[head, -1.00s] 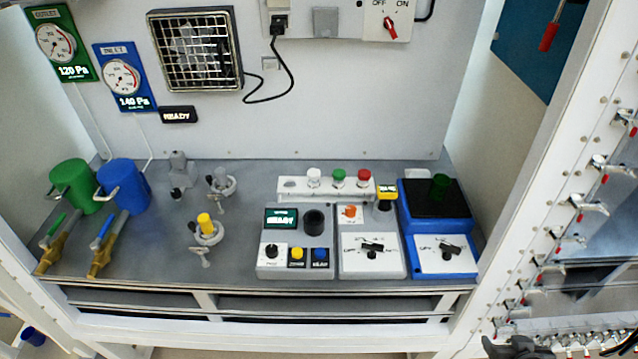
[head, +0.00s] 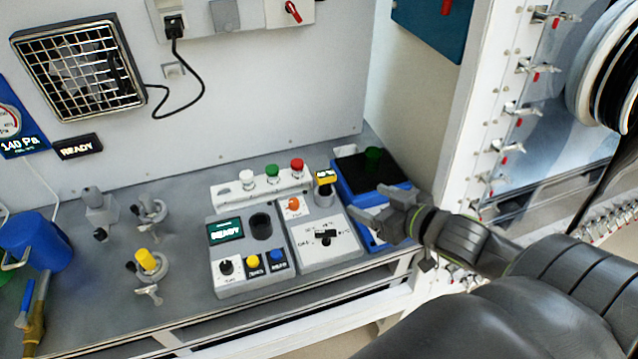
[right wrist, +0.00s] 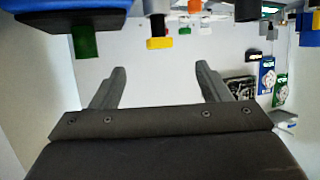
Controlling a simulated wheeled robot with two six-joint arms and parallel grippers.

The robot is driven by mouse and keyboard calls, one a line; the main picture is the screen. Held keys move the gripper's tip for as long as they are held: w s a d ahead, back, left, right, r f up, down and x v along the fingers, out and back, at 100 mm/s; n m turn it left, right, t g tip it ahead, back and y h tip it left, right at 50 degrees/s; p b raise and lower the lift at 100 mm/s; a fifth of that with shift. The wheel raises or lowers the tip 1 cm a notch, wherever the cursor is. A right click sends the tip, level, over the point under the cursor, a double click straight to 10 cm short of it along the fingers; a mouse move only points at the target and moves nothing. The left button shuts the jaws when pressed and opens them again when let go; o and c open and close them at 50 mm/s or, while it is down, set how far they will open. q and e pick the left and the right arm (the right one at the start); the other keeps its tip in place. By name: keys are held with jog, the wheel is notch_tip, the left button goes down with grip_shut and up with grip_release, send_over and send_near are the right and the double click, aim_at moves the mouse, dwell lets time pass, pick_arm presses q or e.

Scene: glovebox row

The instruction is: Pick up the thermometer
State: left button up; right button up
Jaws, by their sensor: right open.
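What looks like the thermometer is a small yellow-faced display head (head: 325,177) on a grey-and-black holder, behind the grey unit with the black dial. It also shows upside down in the right wrist view (right wrist: 159,43), just beyond the fingertips and between them. My right gripper (head: 378,210) is open and empty, to the right of the thermometer and over the blue unit's front. In the right wrist view its two fingers (right wrist: 160,68) are spread wide. The thermometer's lower part is partly hidden. My left gripper is not in view.
A blue unit with a black top (head: 350,165) carries a green cylinder (head: 373,156), close behind my right gripper. A white strip with coloured buttons (head: 262,186) stands left of the thermometer. An orange knob (head: 292,203) is in front-left. Clamps line the white frame (head: 480,130) at right.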

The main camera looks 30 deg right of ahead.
aim_at(329, 184)
jog(key=x, duration=1)
jog(key=shift+w+f, duration=0.2)
jog(key=shift+w, duration=0.15)
jog(key=shift+p+x, duration=0.7)
jog(key=shift+x, duration=2.15)
jog(key=shift+s+f, duration=0.1)
jog(key=shift+f, duration=0.05)
jog(key=c, duration=1.1)
